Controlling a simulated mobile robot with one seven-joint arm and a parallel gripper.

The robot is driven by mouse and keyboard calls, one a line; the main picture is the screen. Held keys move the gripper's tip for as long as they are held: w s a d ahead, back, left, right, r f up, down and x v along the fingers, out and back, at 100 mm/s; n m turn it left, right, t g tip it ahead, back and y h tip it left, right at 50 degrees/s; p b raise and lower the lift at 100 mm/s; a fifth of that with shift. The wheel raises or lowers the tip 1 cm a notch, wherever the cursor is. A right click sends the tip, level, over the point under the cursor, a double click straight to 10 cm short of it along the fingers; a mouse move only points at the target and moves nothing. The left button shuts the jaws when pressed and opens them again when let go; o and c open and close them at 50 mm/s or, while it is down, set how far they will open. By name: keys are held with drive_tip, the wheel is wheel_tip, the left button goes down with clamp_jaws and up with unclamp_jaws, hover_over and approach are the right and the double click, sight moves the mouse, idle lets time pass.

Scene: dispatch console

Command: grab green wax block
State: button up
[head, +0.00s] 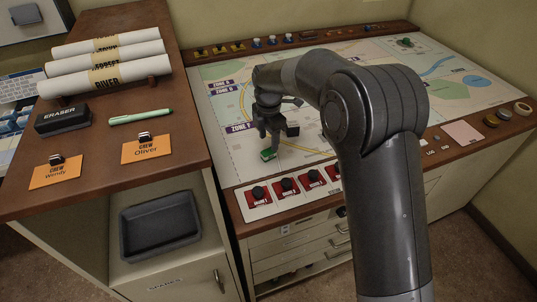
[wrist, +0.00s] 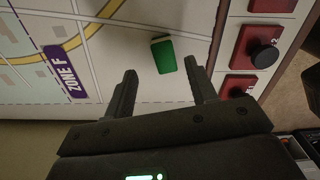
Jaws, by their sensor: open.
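The green wax block (head: 268,154) lies on the map board of the console, near its front edge and left of centre. In the wrist view the green wax block (wrist: 163,56) lies just beyond my fingertips, roughly between their lines and slightly tilted. My gripper (head: 268,141) hangs low over the board by the block. In the wrist view my gripper (wrist: 160,80) has its two fingers wide apart with nothing between them.
Red panels with black knobs (head: 285,185) line the console's front edge close to the block. A side cabinet (head: 195,120) stands at left with rolled maps (head: 105,75), an eraser (head: 62,118) and a green marker (head: 140,117). A grey tray (head: 160,222) sits lower.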

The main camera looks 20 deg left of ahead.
sight(269, 151)
drive_tip(key=f, duration=0.5)
drive_tip(key=shift+s+d+f, duration=0.1)
drive_tip(key=shift+s+d, duration=0.05)
drive_tip(key=shift+s, duration=0.2)
drive_tip(key=c, duration=1.1)
